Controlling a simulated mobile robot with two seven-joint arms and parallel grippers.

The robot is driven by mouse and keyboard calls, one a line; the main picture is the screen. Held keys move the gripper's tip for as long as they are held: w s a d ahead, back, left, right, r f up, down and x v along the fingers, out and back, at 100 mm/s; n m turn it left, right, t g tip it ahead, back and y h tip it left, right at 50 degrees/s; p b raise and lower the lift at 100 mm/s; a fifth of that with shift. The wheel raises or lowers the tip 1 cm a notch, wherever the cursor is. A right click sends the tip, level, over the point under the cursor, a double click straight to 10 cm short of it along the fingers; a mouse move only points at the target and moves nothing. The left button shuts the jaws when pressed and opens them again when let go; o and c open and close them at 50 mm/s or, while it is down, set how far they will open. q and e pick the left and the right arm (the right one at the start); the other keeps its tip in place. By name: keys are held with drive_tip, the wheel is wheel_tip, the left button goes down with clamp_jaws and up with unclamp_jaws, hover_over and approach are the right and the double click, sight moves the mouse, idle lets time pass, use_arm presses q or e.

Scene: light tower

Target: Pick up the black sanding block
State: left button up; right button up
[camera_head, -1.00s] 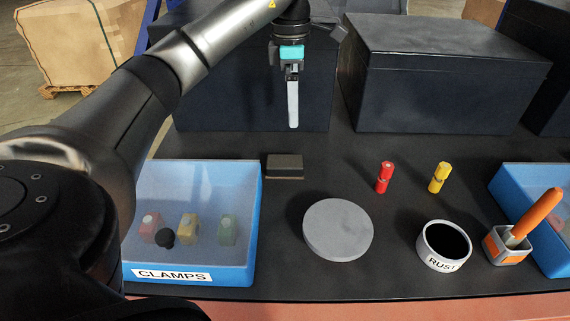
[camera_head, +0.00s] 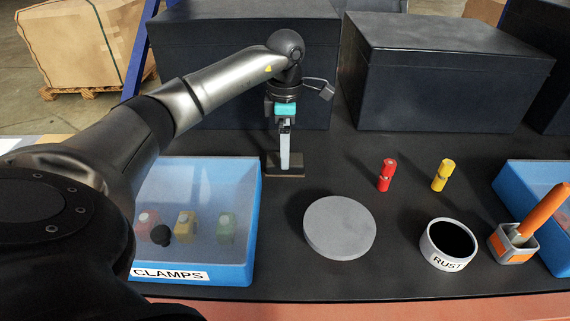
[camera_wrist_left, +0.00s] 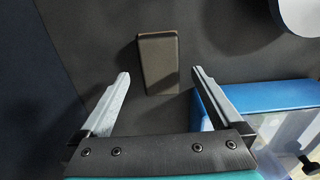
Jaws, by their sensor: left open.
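The black sanding block (camera_head: 296,163) lies flat on the dark table, just right of the back of the blue clamps bin. My left gripper (camera_head: 285,166) points down over it and hides part of it in the head view. In the left wrist view the whole block (camera_wrist_left: 158,62) shows beyond the fingertips, roughly centred between them. The left gripper (camera_wrist_left: 159,80) is open and empty, its two fingers wide apart. My right gripper is not in view.
The blue clamps bin (camera_head: 255,215) stands at the left. A dark box (camera_head: 245,70) stands behind the gripper.

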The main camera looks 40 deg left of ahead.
use_arm(q)
drive_tip(key=shift+f, duration=1.45)
drive_tip(key=shift+c, duration=0.4)
drive_tip(key=c, duration=1.4)
drive_tip(key=shift+r, duration=0.15)
wheel_tip(320, 180, up, 20)
drive_tip(key=p, duration=0.4)
